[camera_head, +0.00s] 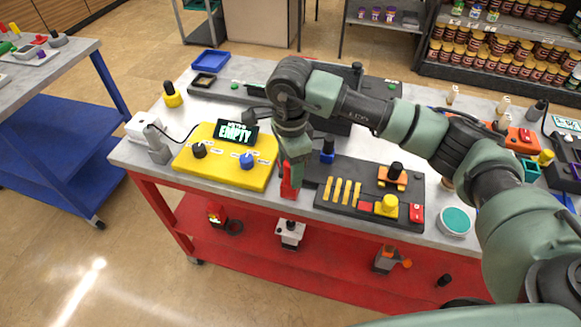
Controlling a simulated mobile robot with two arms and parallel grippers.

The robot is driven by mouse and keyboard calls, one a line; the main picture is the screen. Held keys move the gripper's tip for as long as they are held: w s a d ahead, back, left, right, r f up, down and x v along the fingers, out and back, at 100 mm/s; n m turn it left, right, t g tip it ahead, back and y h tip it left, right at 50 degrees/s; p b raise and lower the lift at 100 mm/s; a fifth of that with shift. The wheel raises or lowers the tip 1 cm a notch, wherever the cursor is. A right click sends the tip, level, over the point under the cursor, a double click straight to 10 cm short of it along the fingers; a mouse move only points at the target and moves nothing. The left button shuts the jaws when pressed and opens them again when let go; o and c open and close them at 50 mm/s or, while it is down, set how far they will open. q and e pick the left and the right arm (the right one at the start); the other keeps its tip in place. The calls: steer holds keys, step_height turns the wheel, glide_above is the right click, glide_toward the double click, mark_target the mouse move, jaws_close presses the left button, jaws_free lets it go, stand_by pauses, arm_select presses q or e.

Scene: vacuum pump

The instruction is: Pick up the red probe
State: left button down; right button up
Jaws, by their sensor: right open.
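A small red piece (287,187) is at the front edge of the table, directly at the fingertips of my right gripper (294,176). It may be the red probe, but the fingers cover part of it and I cannot tell its full shape. My right gripper points down over it and is open. I cannot tell whether the fingers touch the red piece. My left gripper is not in view.
A yellow box (222,172) with knobs and an "EMPTY" display (237,133) stands left of the gripper. A dark panel (335,196) with yellow bars lies to its right. A teal round dish (456,221) is near the front edge. My right arm hides the table's middle.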

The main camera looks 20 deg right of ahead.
steer(key=shift+f, duration=0.1)
jaws_close()
